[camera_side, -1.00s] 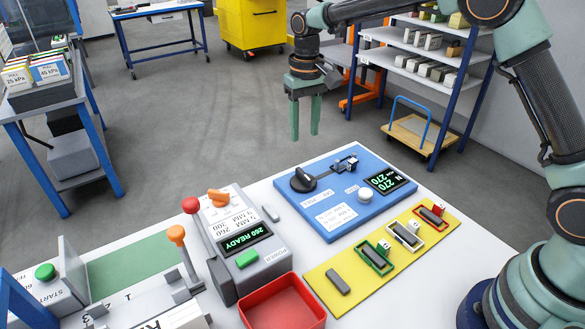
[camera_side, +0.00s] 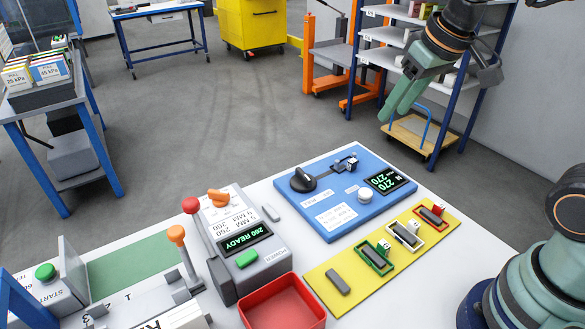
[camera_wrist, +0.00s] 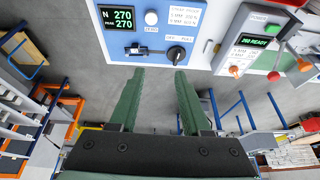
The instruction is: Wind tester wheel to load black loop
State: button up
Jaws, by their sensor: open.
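The blue tester (camera_side: 335,195) lies on the white bench, with a black wheel (camera_side: 303,180) on its left part. The wheel also shows in the wrist view (camera_wrist: 176,54). A small metal fixture (camera_side: 348,164) sits at the tester's back edge; I cannot make out a black loop there. The display (camera_side: 386,181) reads N 270 above another 270. My gripper (camera_side: 394,108) is open and empty, tilted in the air behind and above the tester, clear of it. In the wrist view its two green fingers (camera_wrist: 158,78) stand apart below the wheel.
A yellow board (camera_side: 378,258) holds several grey pieces, some in coloured frames. A red tray (camera_side: 283,303) and a grey unit (camera_side: 245,240) reading 260 READY, with red-knobbed lever (camera_side: 191,205), stand left. Shelves (camera_side: 400,65) and a cart (camera_side: 415,138) are behind.

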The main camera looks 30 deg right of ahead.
jog(key=shift+t, duration=0.5)
jog(key=shift+s+d+f, duration=0.15)
jog(key=shift+s+f, duration=0.15)
jog(key=shift+s, duration=0.4)
jog(key=shift+s+d+f, duration=0.15)
jog(key=shift+s+f, duration=0.1)
jog(key=shift+s, duration=0.45)
jog(key=shift+s+d+f, duration=0.15)
jog(key=shift+s+f, duration=0.15)
jog(key=shift+s, duration=0.4)
jog(key=shift+w+r, duration=0.1)
jog(key=g, duration=0.6)
send_over(303, 173)
notch_tip(303, 173, down, 10)
jog(key=shift+m, duration=0.4)
notch_tip(303, 173, down, 12)
jog(key=shift+r, duration=0.15)
grip_shut()
